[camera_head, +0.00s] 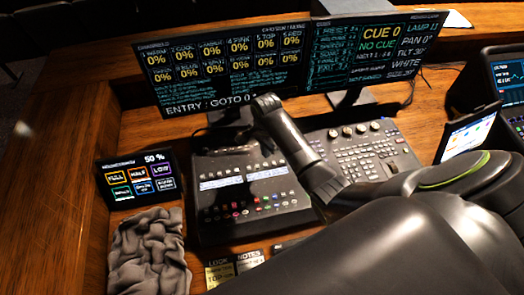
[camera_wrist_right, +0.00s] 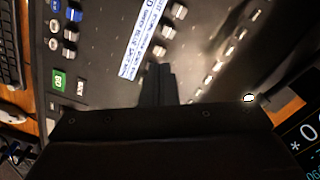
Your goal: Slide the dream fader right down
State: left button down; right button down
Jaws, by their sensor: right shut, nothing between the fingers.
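The control desk (camera_head: 205,224) stands below the monitors, with white label strips (camera_head: 222,183) and rows of small caps and coloured buttons. I cannot read which one is the dream fader. My right arm reaches in from the right, and its end (camera_head: 267,104) is in front of the left monitor's lower edge. In the right wrist view my right gripper (camera_wrist_right: 158,72) is shut and empty, above the desk panel. Contact with a cap cannot be told. My left gripper is not in view.
Two wide monitors (camera_head: 228,65) stand behind the desk. A small touch screen (camera_head: 140,180) and a crumpled grey cloth (camera_head: 148,250) are at its left. A keypad and knob panel (camera_head: 368,152) is at its right, with a tablet (camera_head: 467,135) beyond. Note cards (camera_head: 219,273) lie in front.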

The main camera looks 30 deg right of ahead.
jog(key=shift+r, duration=2.35)
